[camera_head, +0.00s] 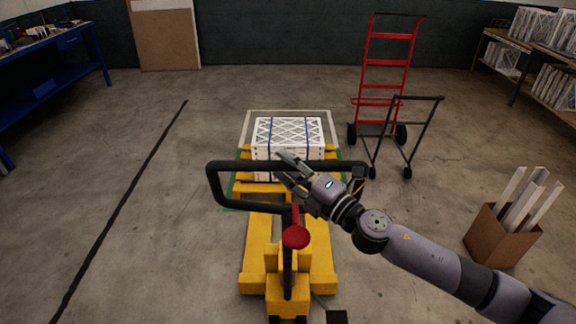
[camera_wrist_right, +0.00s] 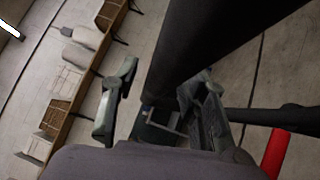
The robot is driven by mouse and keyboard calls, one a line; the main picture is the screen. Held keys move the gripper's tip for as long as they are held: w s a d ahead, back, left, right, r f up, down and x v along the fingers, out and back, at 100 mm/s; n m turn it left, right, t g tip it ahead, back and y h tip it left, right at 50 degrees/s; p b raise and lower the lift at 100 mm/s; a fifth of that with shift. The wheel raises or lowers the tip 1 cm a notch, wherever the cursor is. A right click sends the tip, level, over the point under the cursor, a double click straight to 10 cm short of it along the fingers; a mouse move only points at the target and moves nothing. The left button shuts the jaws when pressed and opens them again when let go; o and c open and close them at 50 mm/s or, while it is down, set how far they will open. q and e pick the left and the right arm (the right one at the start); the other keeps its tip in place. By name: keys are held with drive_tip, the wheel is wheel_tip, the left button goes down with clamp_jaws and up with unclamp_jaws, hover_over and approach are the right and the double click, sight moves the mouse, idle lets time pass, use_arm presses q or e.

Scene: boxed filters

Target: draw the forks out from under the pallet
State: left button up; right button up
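The yellow pallet jack (camera_head: 288,262) stands in the middle of the head view, with its yellow forks (camera_head: 320,235) running away from me to the pallet (camera_head: 262,188). The far fork ends are hidden by the pallet and load. Strapped white boxed filters (camera_head: 288,130) sit on the pallet. The jack's black loop handle (camera_head: 225,168) stands up in front of them. My right gripper (camera_head: 284,168) is at the handle's top bar. In the right wrist view, a black bar (camera_wrist_right: 200,50) passes between its parted fingers (camera_wrist_right: 160,105), with a gap on the left. My left gripper is out of view.
A red hand truck (camera_head: 388,75) and a dark cart frame (camera_head: 410,130) stand behind right. A cardboard box of white strips (camera_head: 500,235) is at right. A blue workbench (camera_head: 60,50) is at far left. The floor left of the jack is clear.

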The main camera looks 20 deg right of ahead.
clamp_jaws()
idle(0.7)
